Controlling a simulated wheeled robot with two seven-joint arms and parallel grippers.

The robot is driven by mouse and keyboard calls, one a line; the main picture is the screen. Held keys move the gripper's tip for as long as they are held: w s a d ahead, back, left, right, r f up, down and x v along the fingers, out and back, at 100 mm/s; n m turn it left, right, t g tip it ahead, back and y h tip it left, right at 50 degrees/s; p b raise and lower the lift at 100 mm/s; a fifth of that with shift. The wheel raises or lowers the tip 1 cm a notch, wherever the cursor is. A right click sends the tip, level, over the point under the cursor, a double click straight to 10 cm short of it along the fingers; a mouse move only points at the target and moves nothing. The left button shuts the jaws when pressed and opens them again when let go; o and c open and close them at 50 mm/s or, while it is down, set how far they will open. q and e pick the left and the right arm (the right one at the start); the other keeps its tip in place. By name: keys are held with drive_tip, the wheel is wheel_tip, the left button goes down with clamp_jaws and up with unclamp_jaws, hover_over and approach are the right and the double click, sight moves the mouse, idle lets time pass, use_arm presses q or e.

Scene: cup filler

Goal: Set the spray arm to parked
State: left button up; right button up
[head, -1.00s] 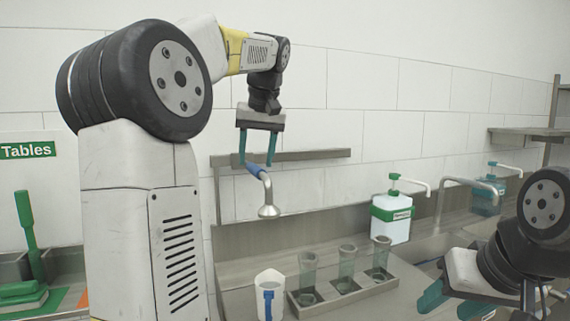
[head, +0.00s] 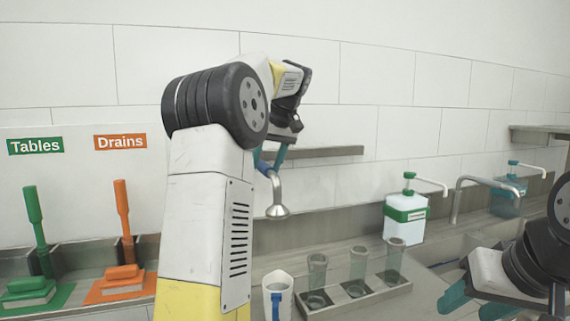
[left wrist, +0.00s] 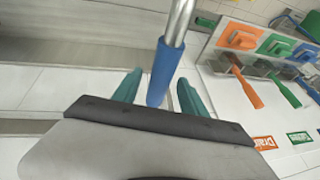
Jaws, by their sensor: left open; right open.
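The spray arm is a bent grey metal tube (head: 277,190) with a blue grip (head: 263,167) and a flared spray head (head: 278,211) hanging down in front of the wall. My left gripper (head: 270,160) is open at the blue grip, its body turned partly side-on. In the left wrist view the blue grip (left wrist: 163,75) lies between the two open teal fingers, with visible gaps on both sides. The upper end of the spray arm is hidden behind my left arm. My right gripper (head: 470,300) is open and empty at the lower right.
A steel wall shelf (head: 320,153) runs behind the spray arm. Below are a white jug (head: 278,290) and a rack (head: 350,296) of clear cups. Pump bottles (head: 405,218) and a tap (head: 457,200) are to the right. Green (head: 35,225) and orange (head: 123,215) brushes stand left.

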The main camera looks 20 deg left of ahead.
use_arm(q)
drive_tip(key=shift+f, duration=0.1)
clamp_jaws()
idle(1.4)
